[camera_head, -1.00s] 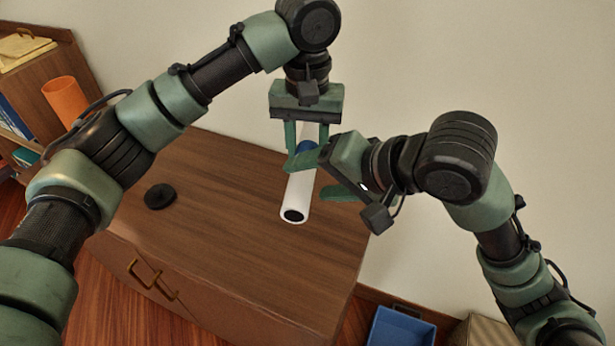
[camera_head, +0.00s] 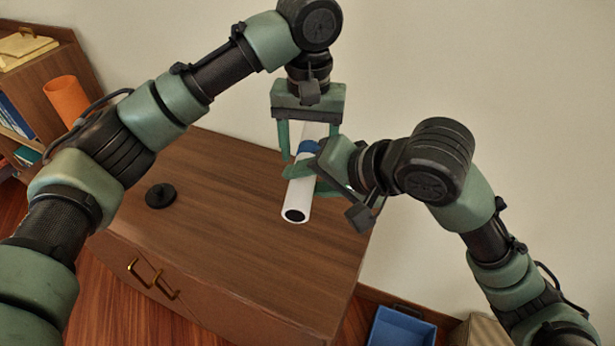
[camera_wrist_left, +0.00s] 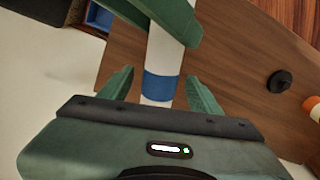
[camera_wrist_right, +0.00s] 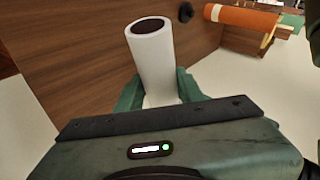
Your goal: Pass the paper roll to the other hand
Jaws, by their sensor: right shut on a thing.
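The paper roll (camera_head: 299,195) is a white tube with a blue band and a dark open end, tilted above the wooden cabinet top. My right gripper (camera_head: 303,180) is shut on its middle, below the blue band in the head view. The roll also shows between the fingers in the right wrist view (camera_wrist_right: 152,62). My left gripper (camera_head: 310,145) is open around the roll's upper end. In the left wrist view the blue band (camera_wrist_left: 161,88) lies between its spread fingers, with gaps on both sides. Part of the roll is hidden behind the right gripper.
The wooden cabinet (camera_head: 220,215) stands below, with a black round object (camera_head: 160,195) on its top at left. An orange cylinder (camera_head: 67,98) stands on a shelf at far left. A blue bin (camera_head: 400,328) is at the bottom right. The cabinet's front top is clear.

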